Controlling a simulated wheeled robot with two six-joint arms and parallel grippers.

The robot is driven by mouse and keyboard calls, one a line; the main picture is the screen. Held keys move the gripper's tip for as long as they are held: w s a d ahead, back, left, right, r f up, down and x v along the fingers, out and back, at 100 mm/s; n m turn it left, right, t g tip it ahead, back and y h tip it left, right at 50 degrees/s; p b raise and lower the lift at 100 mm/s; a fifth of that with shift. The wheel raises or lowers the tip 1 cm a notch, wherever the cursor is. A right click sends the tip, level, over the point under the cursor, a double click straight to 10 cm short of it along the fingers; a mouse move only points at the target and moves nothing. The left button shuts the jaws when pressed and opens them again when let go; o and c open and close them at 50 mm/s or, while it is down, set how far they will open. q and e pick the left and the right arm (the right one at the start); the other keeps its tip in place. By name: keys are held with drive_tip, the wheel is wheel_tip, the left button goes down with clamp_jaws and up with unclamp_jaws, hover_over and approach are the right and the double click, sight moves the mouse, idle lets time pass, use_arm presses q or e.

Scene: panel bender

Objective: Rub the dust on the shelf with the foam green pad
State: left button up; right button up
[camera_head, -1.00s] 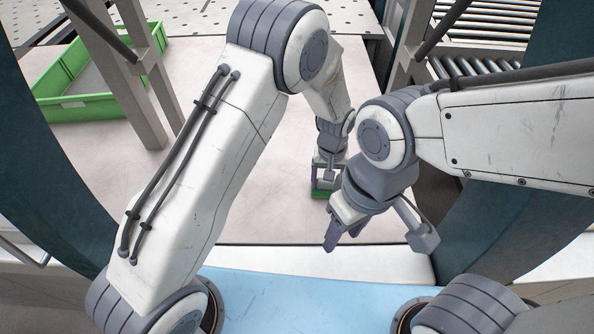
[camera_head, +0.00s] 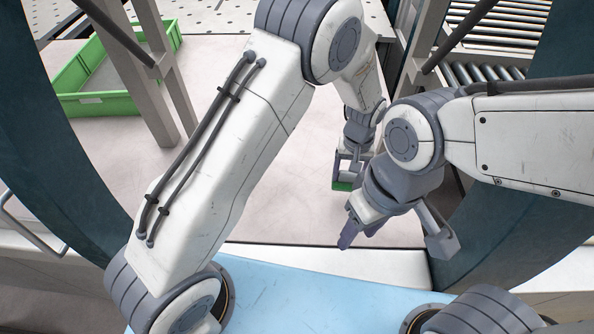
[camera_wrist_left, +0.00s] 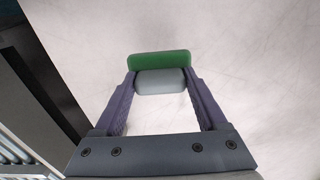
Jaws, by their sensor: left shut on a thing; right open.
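The foam green pad (camera_head: 342,186) is partly hidden behind my arms in the head view. In the left wrist view, the pad (camera_wrist_left: 160,58) shows its green layer and a pale grey part between the fingers. My left gripper (camera_head: 347,174) is shut on the pad and holds it at the shelf surface; whether it touches I cannot tell. The left gripper also shows in the left wrist view (camera_wrist_left: 160,85). The pale shelf (camera_head: 270,215) has faint greyish smudges. My right gripper (camera_head: 395,240) is open and empty, in front of and below the left one.
A green crate (camera_head: 95,103) stands at the back left behind grey posts (camera_head: 150,70). Rollers (camera_head: 490,73) lie at the back right. Dark curved frames (camera_head: 60,150) bound the shelf on both sides. The shelf's left middle is clear.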

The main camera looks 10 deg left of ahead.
use_arm(q)
drive_tip(key=shift+r+p, duration=0.65)
drive_tip(key=shift+r, duration=0.6)
